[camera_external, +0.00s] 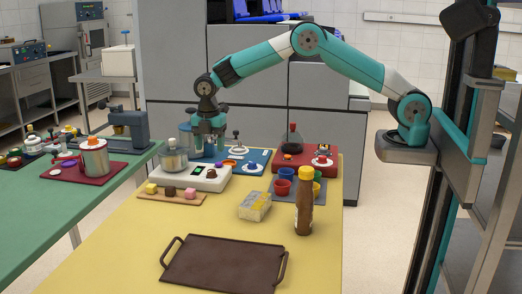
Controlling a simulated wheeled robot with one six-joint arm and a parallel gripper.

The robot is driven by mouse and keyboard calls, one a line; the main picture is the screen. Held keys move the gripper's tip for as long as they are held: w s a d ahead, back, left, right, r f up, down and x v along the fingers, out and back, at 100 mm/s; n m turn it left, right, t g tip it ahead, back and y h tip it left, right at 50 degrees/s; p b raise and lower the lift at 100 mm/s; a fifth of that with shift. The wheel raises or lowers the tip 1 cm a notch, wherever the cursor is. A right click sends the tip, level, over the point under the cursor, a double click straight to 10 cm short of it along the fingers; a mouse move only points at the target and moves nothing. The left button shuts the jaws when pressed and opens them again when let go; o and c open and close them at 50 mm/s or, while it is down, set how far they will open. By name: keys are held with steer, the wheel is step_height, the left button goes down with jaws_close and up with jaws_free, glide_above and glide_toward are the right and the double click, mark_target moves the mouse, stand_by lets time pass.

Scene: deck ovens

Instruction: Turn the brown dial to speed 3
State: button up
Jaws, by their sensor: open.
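A white device (196,183) stands at the back left of the yellow table, with a small green display on its front. A small dark knob (211,173) sits on its right part; it looks like the brown dial, but its exact colour, markings and setting are too small to read. A lidded clear pot (173,160) stands on the device's left part. My gripper (209,151) points down above and slightly behind the knob, apart from it. Its fingers are spread and nothing shows between them.
A blue board (257,157) lies right of the device, with a red device (302,161) beyond. A brown bottle (304,205), clear box (254,206) and dark tray (222,263) stand nearer.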

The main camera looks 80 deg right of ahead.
mark_target(211, 170)
step_height(211, 170, down, 8)
steer(key=shift+f+p, duration=0.2)
steer(key=shift+p, duration=0.35)
steer(key=shift+c, duration=0.2)
steer(key=c, duration=0.9)
